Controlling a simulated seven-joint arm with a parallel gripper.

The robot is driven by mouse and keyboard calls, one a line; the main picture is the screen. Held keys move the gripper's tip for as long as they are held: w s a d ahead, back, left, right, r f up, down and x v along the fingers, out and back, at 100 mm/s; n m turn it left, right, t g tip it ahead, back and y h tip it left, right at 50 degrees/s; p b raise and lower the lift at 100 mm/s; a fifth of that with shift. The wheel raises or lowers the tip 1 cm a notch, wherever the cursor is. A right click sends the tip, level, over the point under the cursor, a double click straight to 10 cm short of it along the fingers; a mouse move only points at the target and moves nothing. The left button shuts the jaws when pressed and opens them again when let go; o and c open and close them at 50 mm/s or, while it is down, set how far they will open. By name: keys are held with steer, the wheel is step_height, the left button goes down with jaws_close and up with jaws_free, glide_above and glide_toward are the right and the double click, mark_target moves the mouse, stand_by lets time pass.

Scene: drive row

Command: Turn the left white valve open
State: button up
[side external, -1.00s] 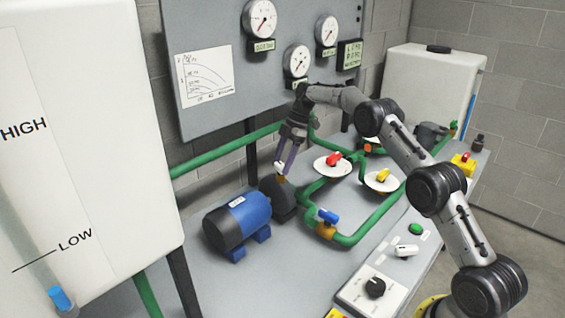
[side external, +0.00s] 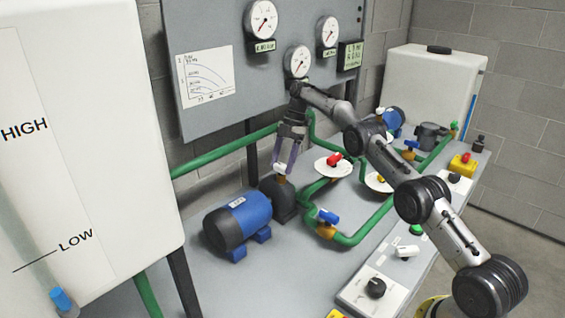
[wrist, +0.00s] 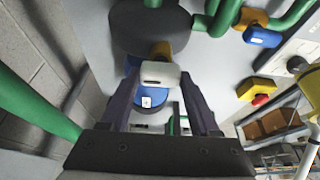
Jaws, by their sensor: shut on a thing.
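The left white valve handle (side external: 280,169) sits on an orange valve body above the dark pump next to the blue motor (side external: 243,217). In the wrist view, the white handle (wrist: 160,74) lies between my two finger tips, with the orange body (wrist: 161,50) just beyond it. My gripper (side external: 286,166) reaches down from above and is shut on the handle; its fingers (wrist: 160,84) stand on both sides of it. Part of the handle is hidden by the fingers in the side view.
A red valve (side external: 334,159) on a white disc and a blue valve (side external: 328,217) on green pipe stand to the right. The gauge panel (side external: 235,80) is behind my gripper. A large white tank (side external: 80,170) fills the left. Bare bench lies in front of the motor.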

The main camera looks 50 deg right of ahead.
steer(key=o, duration=1.4)
steer(key=shift+c, duration=0.2)
steer(key=shift+m, duration=0.3)
